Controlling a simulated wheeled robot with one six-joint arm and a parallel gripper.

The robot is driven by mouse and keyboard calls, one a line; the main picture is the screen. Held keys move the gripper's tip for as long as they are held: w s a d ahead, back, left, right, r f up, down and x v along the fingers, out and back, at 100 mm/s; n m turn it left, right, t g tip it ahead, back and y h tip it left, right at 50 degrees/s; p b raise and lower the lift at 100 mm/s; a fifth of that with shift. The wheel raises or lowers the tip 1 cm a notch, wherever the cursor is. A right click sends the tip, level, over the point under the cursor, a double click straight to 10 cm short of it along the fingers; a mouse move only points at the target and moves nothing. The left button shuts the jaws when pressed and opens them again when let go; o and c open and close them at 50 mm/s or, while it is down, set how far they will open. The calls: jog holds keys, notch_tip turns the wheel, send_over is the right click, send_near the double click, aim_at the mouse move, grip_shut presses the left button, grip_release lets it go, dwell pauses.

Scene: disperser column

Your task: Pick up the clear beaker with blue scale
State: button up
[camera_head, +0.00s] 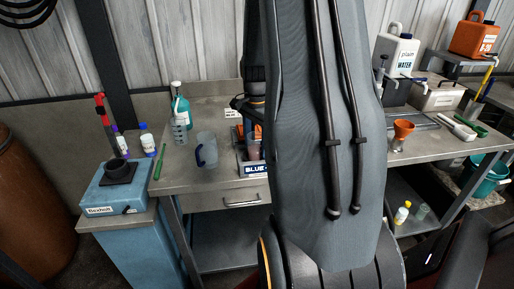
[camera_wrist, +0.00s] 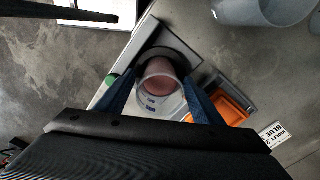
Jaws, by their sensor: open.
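A clear beaker (camera_wrist: 155,98) with blue scale marks shows in the wrist view, seen from above, with a reddish tint inside. It stands at a dark round part on a pale base (camera_wrist: 110,92). My gripper (camera_wrist: 161,78) is open, with one blue finger on each side of the beaker. I cannot tell whether the fingers touch it.
An orange tray (camera_wrist: 230,103) lies close right of the beaker in the wrist view. A blue flexholt box (camera_head: 112,187) stands at the left.

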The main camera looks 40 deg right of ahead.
jog(key=shift+f, duration=0.3)
jog(key=shift+c, duration=0.2)
jog(key=c, duration=1.2)
